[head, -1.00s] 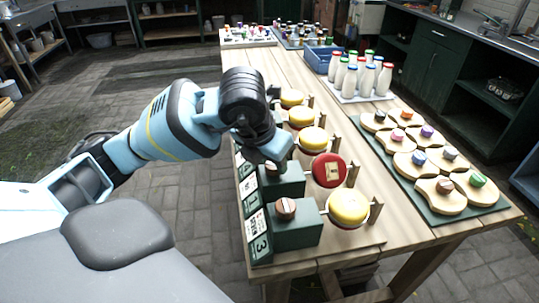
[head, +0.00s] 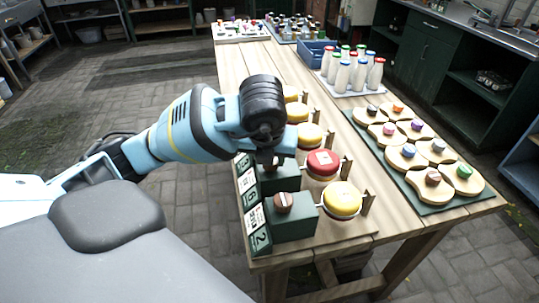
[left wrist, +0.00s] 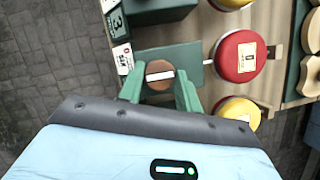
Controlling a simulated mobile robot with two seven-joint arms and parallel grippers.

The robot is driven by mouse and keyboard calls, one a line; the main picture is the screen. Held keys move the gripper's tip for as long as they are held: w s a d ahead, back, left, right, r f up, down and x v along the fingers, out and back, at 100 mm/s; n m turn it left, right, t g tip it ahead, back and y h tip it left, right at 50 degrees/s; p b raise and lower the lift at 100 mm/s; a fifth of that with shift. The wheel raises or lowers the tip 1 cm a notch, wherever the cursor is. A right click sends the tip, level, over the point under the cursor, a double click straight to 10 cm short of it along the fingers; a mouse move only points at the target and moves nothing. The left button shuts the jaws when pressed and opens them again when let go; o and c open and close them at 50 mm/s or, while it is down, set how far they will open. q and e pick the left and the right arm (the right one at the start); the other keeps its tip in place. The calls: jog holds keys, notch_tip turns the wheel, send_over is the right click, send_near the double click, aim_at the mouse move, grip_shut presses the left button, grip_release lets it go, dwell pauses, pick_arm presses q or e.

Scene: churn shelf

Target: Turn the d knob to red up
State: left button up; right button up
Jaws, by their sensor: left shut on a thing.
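My left gripper (head: 272,165) is at the second knob from the front. In the left wrist view its two green fingers (left wrist: 160,92) stand on either side of a round brown knob (left wrist: 160,68) with a pale bar across it, shut on it. The knob sits on a dark green block (head: 281,179). Beside that block is a round drum (head: 322,164) with a red top and a small cream plate; it also shows in the left wrist view (left wrist: 240,56). I cannot read a letter d on this station. My right gripper is not in view.
A nearer station has a brown knob (head: 284,200) and a yellow drum (head: 342,200). More yellow drums (head: 309,135) stand behind. Number cards (head: 258,229) line the left edge. A green tray (head: 425,207) of wooden pieces and several bottles (head: 345,70) are to the right.

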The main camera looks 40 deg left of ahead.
aim_at(268, 180)
pick_arm(q)
jog(key=o, duration=1)
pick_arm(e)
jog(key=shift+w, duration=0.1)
pick_arm(q)
jog(key=shift+s+d+r, duration=0.1)
jog(key=shift+s+r, duration=0.05)
jog(key=shift+r, duration=0.35)
jog(key=p+v, duration=0.2)
jog(key=v, duration=0.4)
jog(key=shift+s+r, duration=0.2)
jog(key=shift+r, duration=0.15)
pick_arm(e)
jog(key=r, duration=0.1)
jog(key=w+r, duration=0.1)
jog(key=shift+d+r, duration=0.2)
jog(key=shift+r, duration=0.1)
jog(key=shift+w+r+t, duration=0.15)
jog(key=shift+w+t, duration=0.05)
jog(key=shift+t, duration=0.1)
